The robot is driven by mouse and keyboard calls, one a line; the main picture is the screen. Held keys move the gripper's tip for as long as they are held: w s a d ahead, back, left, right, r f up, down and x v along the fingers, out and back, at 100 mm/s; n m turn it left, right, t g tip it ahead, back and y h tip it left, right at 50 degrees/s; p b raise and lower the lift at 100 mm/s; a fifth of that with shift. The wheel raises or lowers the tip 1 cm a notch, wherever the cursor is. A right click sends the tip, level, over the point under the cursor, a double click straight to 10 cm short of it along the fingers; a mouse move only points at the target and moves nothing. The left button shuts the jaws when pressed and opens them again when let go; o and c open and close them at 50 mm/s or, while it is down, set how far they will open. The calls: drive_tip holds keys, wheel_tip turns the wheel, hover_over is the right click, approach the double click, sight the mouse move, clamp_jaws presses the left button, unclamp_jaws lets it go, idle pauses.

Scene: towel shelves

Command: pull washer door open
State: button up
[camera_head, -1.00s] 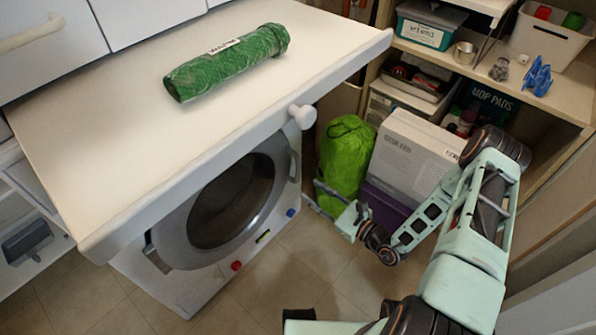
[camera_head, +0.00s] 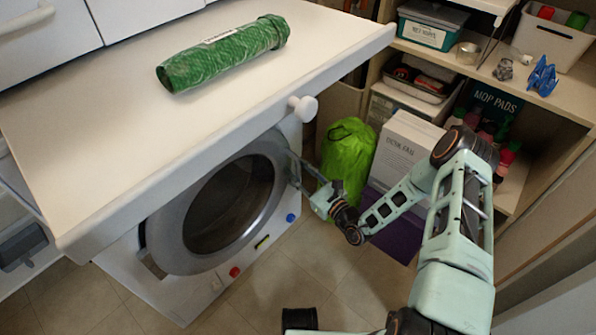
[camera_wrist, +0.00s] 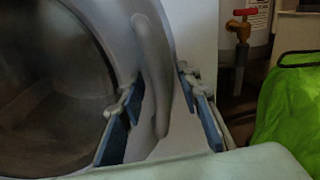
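The washer (camera_head: 185,300) stands under the white counter. Its round grey door (camera_head: 262,215) has dark glass and looks shut against the front; the wrist view shows part of its ring (camera_wrist: 110,30). My gripper (camera_head: 296,170) is at the door's right edge in the head view. In the wrist view my gripper (camera_wrist: 161,80) is open, with one blue-padded finger on each side of a grey upright bar (camera_wrist: 153,70) on the ring's right side. The fingers look apart from the bar, though the left gap is hard to judge. A second curved bar (camera_head: 150,262) shows at the door's lower left.
The counter (camera_head: 110,160) overhangs the washer and carries a green roll (camera_head: 225,55). A white knob (camera_head: 303,108) juts from near its front edge. A bright green bag (camera_head: 347,155) and a white box (camera_head: 402,150) stand to the right. Floor in front is clear.

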drive_tip(key=shift+c, duration=0.2)
clamp_jaws()
idle(0.4)
